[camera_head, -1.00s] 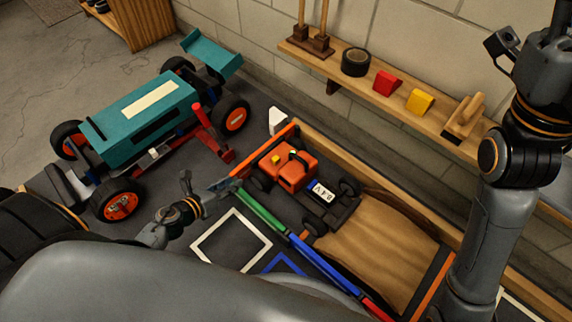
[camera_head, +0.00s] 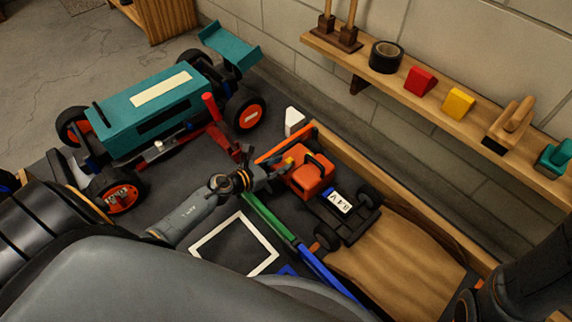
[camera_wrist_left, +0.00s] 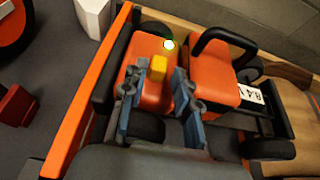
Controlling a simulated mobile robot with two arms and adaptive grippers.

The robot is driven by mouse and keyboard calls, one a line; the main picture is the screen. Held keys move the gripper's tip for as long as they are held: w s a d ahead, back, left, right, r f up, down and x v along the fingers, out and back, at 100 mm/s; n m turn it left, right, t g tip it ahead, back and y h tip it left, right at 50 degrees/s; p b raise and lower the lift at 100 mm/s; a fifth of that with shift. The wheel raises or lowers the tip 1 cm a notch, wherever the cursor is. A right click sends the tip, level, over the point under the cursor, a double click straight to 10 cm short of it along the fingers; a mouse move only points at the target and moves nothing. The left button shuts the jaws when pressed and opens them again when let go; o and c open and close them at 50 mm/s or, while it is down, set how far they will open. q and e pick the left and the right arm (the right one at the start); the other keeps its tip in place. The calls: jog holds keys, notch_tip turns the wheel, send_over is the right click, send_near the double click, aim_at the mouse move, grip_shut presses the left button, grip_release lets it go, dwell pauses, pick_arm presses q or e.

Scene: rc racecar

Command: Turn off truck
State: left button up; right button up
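The small orange truck (camera_head: 312,176) sits inside the framed bay, with a black handle, a black chassis and a white "8.4V" label (camera_head: 340,201). My left gripper (camera_head: 273,174) reaches over the truck's left end. Its two fingers are spread in the left wrist view (camera_wrist_left: 158,92), one on each side just short of the yellow block, holding nothing. Contact with the body cannot be told. My right gripper is out of view.
A larger teal car (camera_head: 150,110) with orange wheels stands left of the bay, a red post (camera_head: 214,118) beside it. A wooden ramp (camera_head: 400,258) lies right of the truck. The wall shelf (camera_head: 400,86) holds tape, coloured blocks and tools. A white block (camera_head: 294,121) stands behind.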

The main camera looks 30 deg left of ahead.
aim_at(287, 162)
pick_arm(q)
jog(key=shift+b+x, duration=0.35)
jog(key=shift+x, duration=1.15)
jog(key=shift+c, duration=0.2)
